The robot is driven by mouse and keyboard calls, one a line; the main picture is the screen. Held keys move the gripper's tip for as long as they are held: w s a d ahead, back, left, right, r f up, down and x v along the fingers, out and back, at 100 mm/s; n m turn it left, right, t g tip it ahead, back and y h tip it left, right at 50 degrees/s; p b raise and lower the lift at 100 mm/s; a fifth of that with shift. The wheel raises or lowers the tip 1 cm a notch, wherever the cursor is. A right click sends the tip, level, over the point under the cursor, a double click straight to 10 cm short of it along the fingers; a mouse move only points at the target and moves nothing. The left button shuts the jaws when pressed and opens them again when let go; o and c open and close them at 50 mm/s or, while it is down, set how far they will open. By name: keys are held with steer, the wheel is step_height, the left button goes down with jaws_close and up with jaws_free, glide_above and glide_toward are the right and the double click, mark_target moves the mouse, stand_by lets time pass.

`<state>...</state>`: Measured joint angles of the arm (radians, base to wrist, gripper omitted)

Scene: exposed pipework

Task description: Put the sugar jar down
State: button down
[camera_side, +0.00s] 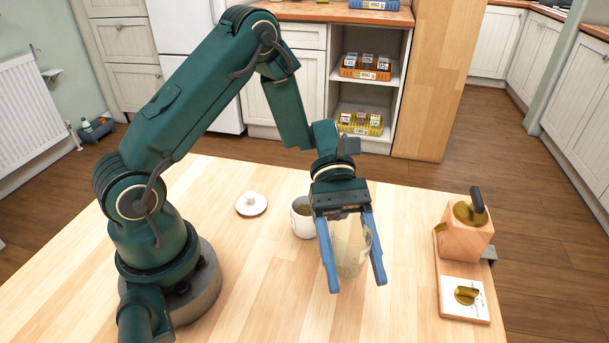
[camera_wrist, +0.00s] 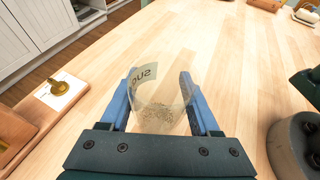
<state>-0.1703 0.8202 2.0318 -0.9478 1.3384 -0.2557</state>
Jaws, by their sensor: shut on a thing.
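The sugar jar (camera_side: 350,252) is a clear glass with a label, seen between the blue fingers of my gripper (camera_side: 358,284) in the side view. In the wrist view the jar (camera_wrist: 162,97) shows part of its lettering and a grainy content low down. My gripper (camera_wrist: 160,75) is shut on the jar, with one finger on each side of it. The fingers point down toward the wooden table (camera_side: 400,313). I cannot tell whether the jar's base touches the table.
A white pot (camera_side: 301,220) with brown content stands close behind and left of the jar. A white lid (camera_side: 251,204) lies farther left. A wooden box with a dark handle (camera_side: 463,236) and a board with a brass knob (camera_side: 464,304) stand right. The table front is clear.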

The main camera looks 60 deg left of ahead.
mark_target(353, 280)
steer(key=shift+x, duration=0.95)
steer(key=shift+w+f, duration=0.15)
steer(key=shift+f, duration=1.85)
steer(key=shift+f, duration=0.1)
steer(key=shift+c, duration=0.6)
jaws_free()
